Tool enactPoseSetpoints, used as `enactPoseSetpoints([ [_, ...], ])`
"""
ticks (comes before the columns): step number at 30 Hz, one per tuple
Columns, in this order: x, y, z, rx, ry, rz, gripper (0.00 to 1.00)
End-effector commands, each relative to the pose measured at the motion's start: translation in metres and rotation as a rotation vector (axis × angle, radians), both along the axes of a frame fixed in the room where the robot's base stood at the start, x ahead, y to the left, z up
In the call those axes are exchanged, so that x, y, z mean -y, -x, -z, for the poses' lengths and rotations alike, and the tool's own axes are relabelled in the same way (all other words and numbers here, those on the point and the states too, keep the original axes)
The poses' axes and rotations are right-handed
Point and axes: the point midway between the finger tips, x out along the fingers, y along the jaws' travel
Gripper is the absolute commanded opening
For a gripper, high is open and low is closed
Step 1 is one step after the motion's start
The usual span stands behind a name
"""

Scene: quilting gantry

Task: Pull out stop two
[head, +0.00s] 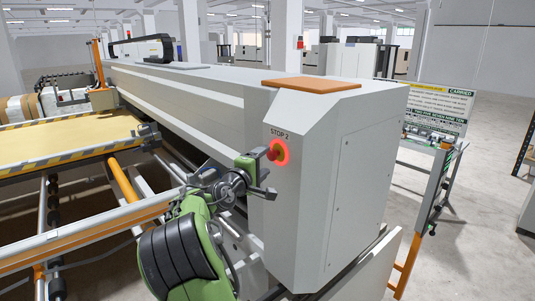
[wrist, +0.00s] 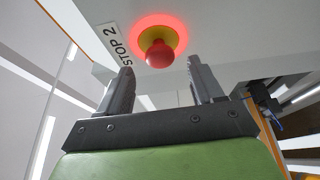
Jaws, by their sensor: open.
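Stop two is a red mushroom button (head: 273,154) with a glowing red ring, on the end face of the grey gantry housing, under a "STOP 2" label (head: 280,133). In the wrist view the red button (wrist: 158,53) sits on a yellow collar, with the label (wrist: 118,46) to its left. My gripper (head: 266,175) is open and just below the button in the head view. In the wrist view the two dark fingers of my gripper (wrist: 160,82) point toward the panel, spread wider than the button. The button shows beyond the gap, not between the fingers.
The grey housing (head: 345,190) stands close in front, with an orange pad (head: 311,84) on top. A striped yellow table (head: 65,145) and rails lie at left. A sign stand (head: 437,108) is at right. Open floor lies beyond it.

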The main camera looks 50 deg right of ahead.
Motion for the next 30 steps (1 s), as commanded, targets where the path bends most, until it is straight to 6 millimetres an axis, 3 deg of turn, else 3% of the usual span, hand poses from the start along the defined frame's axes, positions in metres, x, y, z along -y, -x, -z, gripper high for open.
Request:
enactPoseSetpoints([
  [3,0.022,-0.003,-0.003,-0.001,0.000,0.002,0.66],
  [6,0.032,-0.005,-0.002,-0.001,-0.001,0.000,0.66],
  [15,0.035,-0.006,0.000,0.000,-0.002,-0.001,0.65],
  [27,0.035,-0.006,0.000,0.000,-0.002,-0.001,0.04],
  [30,0.032,-0.007,0.001,0.000,-0.003,-0.002,0.04],
])
